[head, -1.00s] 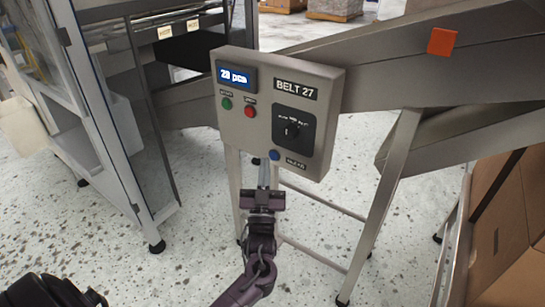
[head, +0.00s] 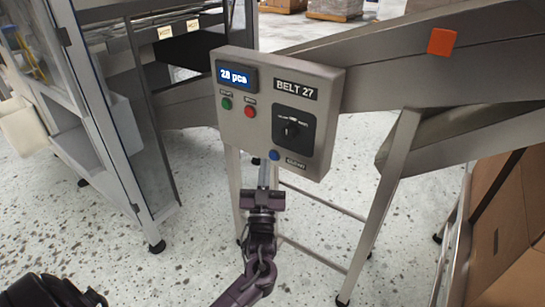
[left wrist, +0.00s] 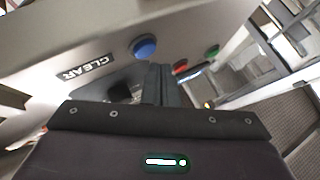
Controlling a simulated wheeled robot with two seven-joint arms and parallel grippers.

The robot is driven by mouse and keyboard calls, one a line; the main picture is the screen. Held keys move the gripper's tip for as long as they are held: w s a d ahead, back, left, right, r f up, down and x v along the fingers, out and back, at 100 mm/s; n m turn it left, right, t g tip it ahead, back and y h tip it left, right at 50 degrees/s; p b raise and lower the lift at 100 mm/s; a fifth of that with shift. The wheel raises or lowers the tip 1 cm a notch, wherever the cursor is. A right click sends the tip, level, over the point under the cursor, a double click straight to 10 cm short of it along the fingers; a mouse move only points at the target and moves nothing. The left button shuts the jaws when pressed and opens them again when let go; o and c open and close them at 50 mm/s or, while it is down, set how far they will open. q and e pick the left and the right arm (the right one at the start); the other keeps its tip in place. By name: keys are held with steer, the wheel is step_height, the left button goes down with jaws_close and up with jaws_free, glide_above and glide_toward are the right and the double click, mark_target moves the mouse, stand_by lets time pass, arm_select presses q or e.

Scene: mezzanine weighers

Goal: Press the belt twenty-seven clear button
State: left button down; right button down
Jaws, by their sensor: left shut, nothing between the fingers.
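The belt twenty-seven control box (head: 258,110) carries a "BELT 27" label, a lit display reading "28 pcs", and green and red buttons. A blue button (head: 274,155) sits low on its face, left of a small label; in the left wrist view the blue button (left wrist: 143,47) is beside a label reading "CLEAR". My left gripper (head: 266,166) is shut and empty. Its fingertips (left wrist: 158,70) are just below and beside the blue button; whether they touch it I cannot tell. My right gripper is not in view.
A black rotary knob (head: 291,130) is on the box's right half. A sloping metal conveyor (head: 400,68) runs behind the box. A glass-sided cabinet (head: 95,120) stands left and a cardboard box (head: 505,225) right. Speckled floor is open in front.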

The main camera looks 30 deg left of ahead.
arm_select(q)
steer(key=shift+w, duration=0.15)
steer(key=shift+w, duration=0.3)
steer(key=shift+w+d+b, duration=0.1)
steer(key=shift+w+b, duration=0.3)
stand_by(0.7)
steer(key=shift+s, duration=0.15)
steer(key=shift+s+p, duration=0.5)
steer(key=shift+s, duration=0.2)
steer(key=s+p, duration=0.1)
steer(key=s, duration=0.2)
steer(key=s+p, duration=0.1)
steer(key=s, duration=0.1)
steer(key=shift+a+p, duration=0.25)
steer(key=shift+p, duration=0.05)
